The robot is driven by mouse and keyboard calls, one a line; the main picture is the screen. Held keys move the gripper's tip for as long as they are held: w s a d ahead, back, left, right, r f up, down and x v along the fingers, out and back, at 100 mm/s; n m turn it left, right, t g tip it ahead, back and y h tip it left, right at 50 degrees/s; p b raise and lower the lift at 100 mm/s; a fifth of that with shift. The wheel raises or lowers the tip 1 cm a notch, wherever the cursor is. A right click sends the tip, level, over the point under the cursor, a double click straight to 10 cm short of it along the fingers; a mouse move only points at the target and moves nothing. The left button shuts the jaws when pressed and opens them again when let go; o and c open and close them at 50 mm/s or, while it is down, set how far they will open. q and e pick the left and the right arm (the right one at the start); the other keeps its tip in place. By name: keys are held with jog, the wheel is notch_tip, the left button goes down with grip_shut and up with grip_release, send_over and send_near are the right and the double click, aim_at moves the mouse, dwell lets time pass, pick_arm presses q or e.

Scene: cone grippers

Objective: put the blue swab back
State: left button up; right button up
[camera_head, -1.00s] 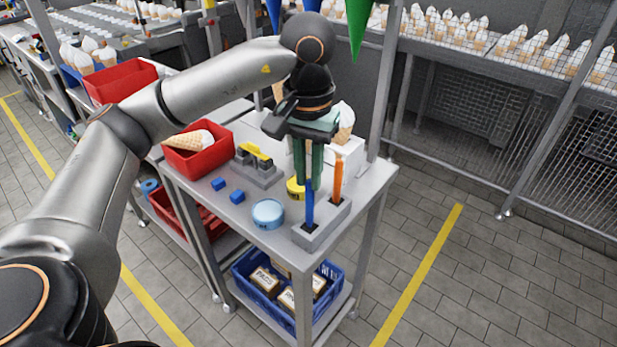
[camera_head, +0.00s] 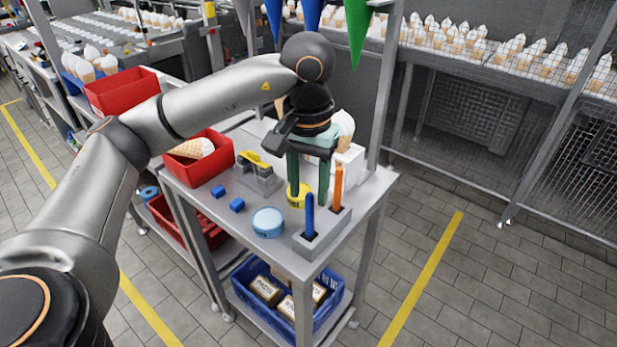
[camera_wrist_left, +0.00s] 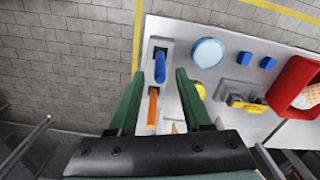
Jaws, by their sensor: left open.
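The blue swab (camera_head: 309,217) stands upright in a slot of the grey holder (camera_head: 304,247) at the near right corner of the cart top. The orange swab (camera_head: 337,188) stands in the slot behind it. My left gripper (camera_head: 308,200) is open and empty, its green fingers pointing down, just behind and above the blue swab. In the left wrist view, the blue swab (camera_wrist_left: 160,67) and orange swab (camera_wrist_left: 152,108) show between the spread fingers (camera_wrist_left: 160,76). The fingers appear apart from the blue swab. The right gripper is not in view.
On the cart top (camera_head: 237,222) are a light blue round tub (camera_head: 268,222), a yellow round item (camera_head: 297,194), two blue cubes (camera_head: 237,205), a grey block with a yellow part (camera_head: 255,172) and a red bin (camera_head: 210,160) holding a cone. Floor right of the cart is clear.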

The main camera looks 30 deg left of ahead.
pick_arm(q)
jog(key=shift+r, duration=0.35)
notch_tip(320, 180, up, 12)
jog(key=p, duration=0.3)
jog(key=shift+f, duration=0.15)
jog(key=shift+s+a, duration=0.1)
jog(key=shift+a, duration=0.05)
